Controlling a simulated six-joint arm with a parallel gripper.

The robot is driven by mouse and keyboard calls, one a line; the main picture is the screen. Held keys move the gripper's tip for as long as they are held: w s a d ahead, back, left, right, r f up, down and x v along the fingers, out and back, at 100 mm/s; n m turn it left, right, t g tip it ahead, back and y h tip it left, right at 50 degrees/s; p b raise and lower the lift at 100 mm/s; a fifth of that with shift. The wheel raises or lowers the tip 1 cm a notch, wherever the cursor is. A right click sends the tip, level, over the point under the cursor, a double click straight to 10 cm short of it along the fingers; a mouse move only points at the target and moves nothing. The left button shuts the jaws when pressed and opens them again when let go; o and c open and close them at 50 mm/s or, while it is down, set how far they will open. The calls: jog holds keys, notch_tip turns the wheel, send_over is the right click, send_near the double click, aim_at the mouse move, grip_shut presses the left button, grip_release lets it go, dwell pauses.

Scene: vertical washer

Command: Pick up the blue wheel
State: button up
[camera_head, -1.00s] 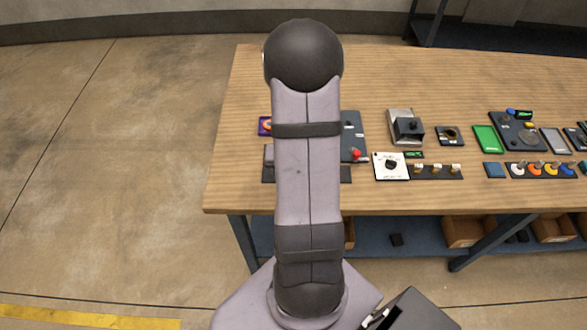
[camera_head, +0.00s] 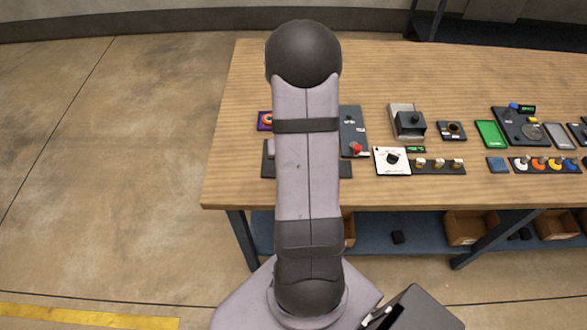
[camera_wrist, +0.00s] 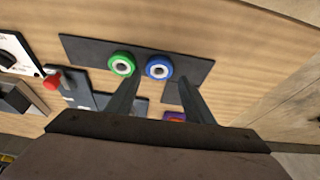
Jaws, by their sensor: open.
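The blue wheel (camera_wrist: 159,67) is a blue ring with a white centre and a dark middle, in the wrist view. It sits on a dark plate (camera_wrist: 88,50), just right of a green wheel (camera_wrist: 122,64). My gripper (camera_wrist: 158,88) is open, with one dark finger at each side of the picture's middle. The blue wheel shows between and beyond the fingertips, and nothing is held. In the head view my arm hides the wheels; part of the dark plate (camera_head: 268,165) shows beside it.
A red knob (camera_wrist: 53,81) and a white dial panel (camera_wrist: 17,52) are to the left in the wrist view. A purple block (camera_wrist: 174,116) lies near the right finger. In the head view, several panels and knobs fill the wooden table (camera_head: 300,195) to the right.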

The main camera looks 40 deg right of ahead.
jog(key=x, duration=0.1)
jog(key=b+x, duration=0.1)
jog(key=shift+s+f, duration=0.15)
jog(key=shift+f, duration=0.25)
jog(key=shift+w+d+f, duration=0.25)
jog(key=shift+w+f, duration=0.05)
jog(key=shift+f, duration=0.35)
jog(key=c, duration=0.8)
jog(key=shift+r, duration=0.15)
notch_tip(320, 180, up, 10)
jog(key=p, duration=0.8)
